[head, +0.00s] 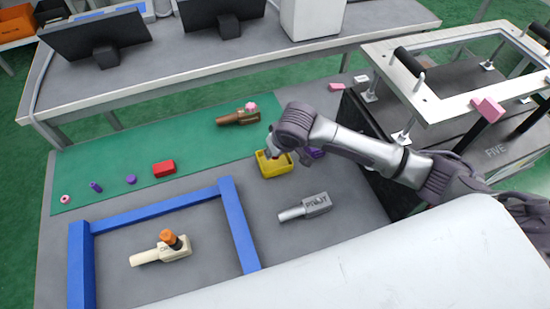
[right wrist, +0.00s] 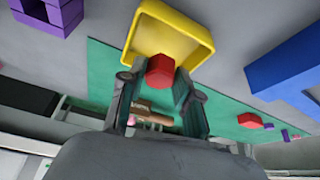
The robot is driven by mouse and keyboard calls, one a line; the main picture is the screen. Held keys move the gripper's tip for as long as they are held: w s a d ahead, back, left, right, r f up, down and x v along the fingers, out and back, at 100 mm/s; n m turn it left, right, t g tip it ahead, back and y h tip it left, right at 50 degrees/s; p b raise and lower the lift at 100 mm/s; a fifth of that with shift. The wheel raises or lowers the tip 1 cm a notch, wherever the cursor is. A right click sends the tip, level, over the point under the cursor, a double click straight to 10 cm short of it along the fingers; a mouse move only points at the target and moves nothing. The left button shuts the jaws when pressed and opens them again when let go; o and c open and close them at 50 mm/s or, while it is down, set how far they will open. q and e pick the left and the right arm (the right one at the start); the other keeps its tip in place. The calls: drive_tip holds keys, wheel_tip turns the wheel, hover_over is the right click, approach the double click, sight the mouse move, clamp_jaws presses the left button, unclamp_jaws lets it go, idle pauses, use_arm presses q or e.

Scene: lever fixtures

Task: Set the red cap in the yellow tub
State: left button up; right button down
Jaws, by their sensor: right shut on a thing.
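The red cap (right wrist: 160,70) is a small faceted red piece between the fingertips of my right gripper (right wrist: 158,82). The yellow tub (right wrist: 203,52) is an open-topped box just beyond the fingertips in the right wrist view. In the head view, the tub (head: 278,170) stands on the grey table by the green mat's edge. The gripper mostly hides the cap there. I cannot tell whether the cap touches the tub. My left gripper is not in view.
A purple piece (head: 315,153) lies close to the tub's right. A grey lever fixture (head: 312,205) stands in front. A blue frame (head: 150,212) surrounds a cream fixture (head: 160,252). A red block (head: 163,168) and a brown fixture (head: 238,117) are on the green mat (head: 110,160).

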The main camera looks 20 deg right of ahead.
sight(275, 165)
drive_tip(key=shift+f, duration=0.25)
wheel_tip(275, 165, down, 4)
drive_tip(key=shift+r, duration=0.15)
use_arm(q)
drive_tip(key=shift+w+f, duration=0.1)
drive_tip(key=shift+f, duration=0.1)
use_arm(e)
drive_tip(key=c, duration=1.1)
unclamp_jaws()
